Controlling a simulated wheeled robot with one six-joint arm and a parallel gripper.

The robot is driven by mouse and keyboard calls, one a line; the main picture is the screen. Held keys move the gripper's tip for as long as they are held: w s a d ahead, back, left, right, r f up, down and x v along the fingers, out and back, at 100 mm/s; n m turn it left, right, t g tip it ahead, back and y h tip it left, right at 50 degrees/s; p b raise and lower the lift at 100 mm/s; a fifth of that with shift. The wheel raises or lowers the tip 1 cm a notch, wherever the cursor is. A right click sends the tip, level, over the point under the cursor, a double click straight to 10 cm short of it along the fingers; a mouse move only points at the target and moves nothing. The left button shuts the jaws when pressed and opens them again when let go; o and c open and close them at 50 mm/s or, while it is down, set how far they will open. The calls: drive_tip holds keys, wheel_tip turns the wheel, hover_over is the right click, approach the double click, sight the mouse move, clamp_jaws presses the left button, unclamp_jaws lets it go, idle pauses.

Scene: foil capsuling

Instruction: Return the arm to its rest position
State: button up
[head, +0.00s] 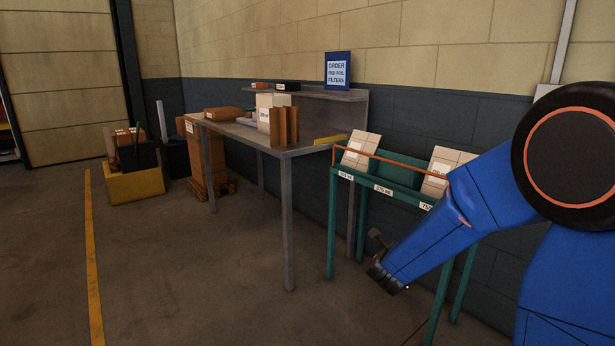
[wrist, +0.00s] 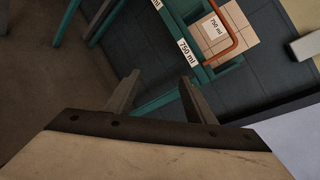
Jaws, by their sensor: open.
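My blue arm reaches down and to the left from the right side of the head view. My gripper (head: 377,258) is at its lower end, small and dark, in front of the green rack's legs. In the wrist view my gripper (wrist: 158,88) shows two dark fingers standing well apart. Nothing is between them, so it is open and empty. Beyond the fingers are the green rack frame and the dark wall, tilted in the picture.
A green rack (head: 383,188) with labelled bays holds pale cartons (head: 360,149), close behind my arm. To its left stands a grey bench (head: 290,153) with boxes and an order sign (head: 338,71). A yellow bin (head: 134,186) is far left. The floor in front is clear.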

drive_tip(key=s+a+r+n+g+y, duration=0.2)
drive_tip(key=s+a+r+n+y, duration=0.15)
drive_tip(key=s+n, duration=0.55)
drive_tip(key=s+a+r+n+g+y, duration=0.1)
drive_tip(key=s+a+r+n+y, duration=0.3)
drive_tip(key=s+n, duration=0.55)
drive_tip(key=s+d+f+n+g, duration=0.2)
drive_tip(key=s+n, duration=0.5)
drive_tip(key=s, duration=0.4)
drive_tip(key=s+d+f+n+g, duration=0.1)
drive_tip(key=s+d+n+g, duration=0.2)
drive_tip(key=s+n, duration=0.4)
drive_tip(key=s+d, duration=0.1)
drive_tip(key=s, duration=0.4)
drive_tip(key=shift+f+n+g+h, duration=0.3)
drive_tip(key=shift+f+n+h, duration=0.05)
drive_tip(key=shift+f, duration=0.05)
